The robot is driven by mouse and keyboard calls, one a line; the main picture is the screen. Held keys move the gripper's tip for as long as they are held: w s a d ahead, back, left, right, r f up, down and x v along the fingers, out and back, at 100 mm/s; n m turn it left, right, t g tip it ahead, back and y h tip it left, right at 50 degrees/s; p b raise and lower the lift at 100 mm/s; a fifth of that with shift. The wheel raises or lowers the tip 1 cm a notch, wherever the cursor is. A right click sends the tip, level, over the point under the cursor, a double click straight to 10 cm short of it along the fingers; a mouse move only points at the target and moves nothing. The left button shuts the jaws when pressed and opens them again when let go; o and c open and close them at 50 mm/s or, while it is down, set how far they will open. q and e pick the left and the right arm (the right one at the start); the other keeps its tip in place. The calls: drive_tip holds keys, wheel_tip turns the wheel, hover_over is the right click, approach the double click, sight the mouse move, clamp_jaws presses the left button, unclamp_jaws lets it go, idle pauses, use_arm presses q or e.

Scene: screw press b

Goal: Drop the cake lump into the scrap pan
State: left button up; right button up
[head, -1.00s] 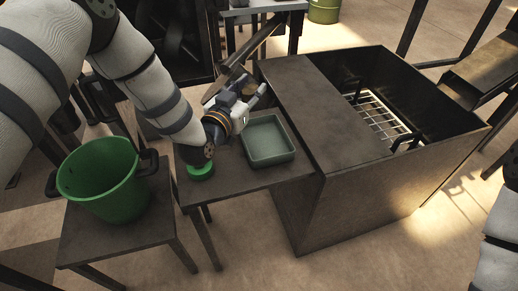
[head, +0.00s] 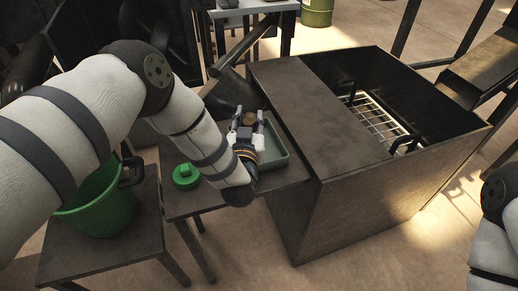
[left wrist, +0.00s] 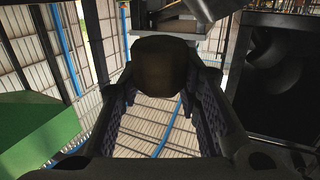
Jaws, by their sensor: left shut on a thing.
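The cake lump (head: 249,117) is a small brown, rounded piece between the fingers of my left gripper (head: 250,118). In the left wrist view, the dark lump (left wrist: 163,65) sits between the two finger pads, near their tips. My left gripper is shut on it. The scrap pan (head: 277,160) is a shallow grey-green tray on the small dark table. In the head view, my left gripper and wrist overlap the pan and hide its left and middle part. The height of the lump above the pan is hard to tell. My right gripper is out of view.
A green bucket (head: 101,208) with dark handles stands on a stand at left, partly behind my arm. A green round object (head: 186,176) lies on the table left of the pan. A large dark box (head: 372,187) with a metal grate inside stands to the right.

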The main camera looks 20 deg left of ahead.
use_arm(q)
drive_tip(key=o, duration=1.2)
drive_tip(key=shift+r, duration=0.15)
drive_tip(key=shift+o, duration=0.2)
drive_tip(key=shift+s, duration=0.1)
drive_tip(key=v, duration=1.1)
drive_tip(key=shift+s, duration=0.45)
